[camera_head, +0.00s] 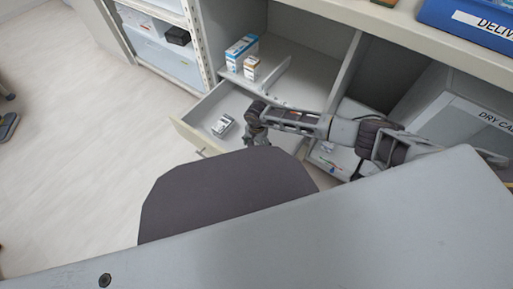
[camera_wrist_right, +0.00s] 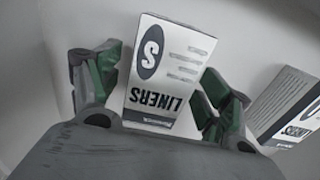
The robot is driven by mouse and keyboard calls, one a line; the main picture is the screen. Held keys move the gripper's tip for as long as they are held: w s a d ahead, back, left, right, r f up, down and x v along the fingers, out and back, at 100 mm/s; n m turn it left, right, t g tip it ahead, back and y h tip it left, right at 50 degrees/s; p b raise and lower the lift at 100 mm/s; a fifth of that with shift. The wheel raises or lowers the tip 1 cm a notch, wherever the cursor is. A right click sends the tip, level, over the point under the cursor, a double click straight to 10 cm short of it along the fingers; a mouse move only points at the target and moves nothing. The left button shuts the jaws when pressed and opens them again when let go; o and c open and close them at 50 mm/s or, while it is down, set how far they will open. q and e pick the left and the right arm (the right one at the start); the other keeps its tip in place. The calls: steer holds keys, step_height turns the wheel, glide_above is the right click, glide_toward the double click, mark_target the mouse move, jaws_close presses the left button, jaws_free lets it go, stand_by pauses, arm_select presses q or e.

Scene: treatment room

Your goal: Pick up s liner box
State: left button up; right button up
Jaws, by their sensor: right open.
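The S liner box (camera_wrist_right: 172,68), white with a dark oval "S" and the word "LINERS" upside down, lies between the two fingers of my right gripper (camera_wrist_right: 160,78) in the right wrist view. The fingers are open, one on each side of the box; I cannot tell whether either touches it. In the head view my right gripper (camera_head: 257,136) reaches down into the open drawer (camera_head: 203,113), and it hides what is beneath it. My left gripper does not show in either view.
A second white box (camera_wrist_right: 288,108) with dark lettering lies to the right in the wrist view. A small box (camera_head: 222,125) lies in the drawer left of my gripper in the head view. Blue-and-white (camera_head: 241,52) and orange-and-white (camera_head: 251,68) cartons stand behind the drawer.

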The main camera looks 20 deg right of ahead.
mark_target(256, 143)
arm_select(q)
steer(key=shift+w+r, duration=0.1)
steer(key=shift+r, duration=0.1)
arm_select(e)
steer(key=shift+c, duration=0.7)
steer(key=c, duration=1)
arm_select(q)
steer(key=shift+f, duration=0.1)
arm_select(e)
steer(key=shift+c, duration=0.4)
steer(key=shift+r, duration=0.15)
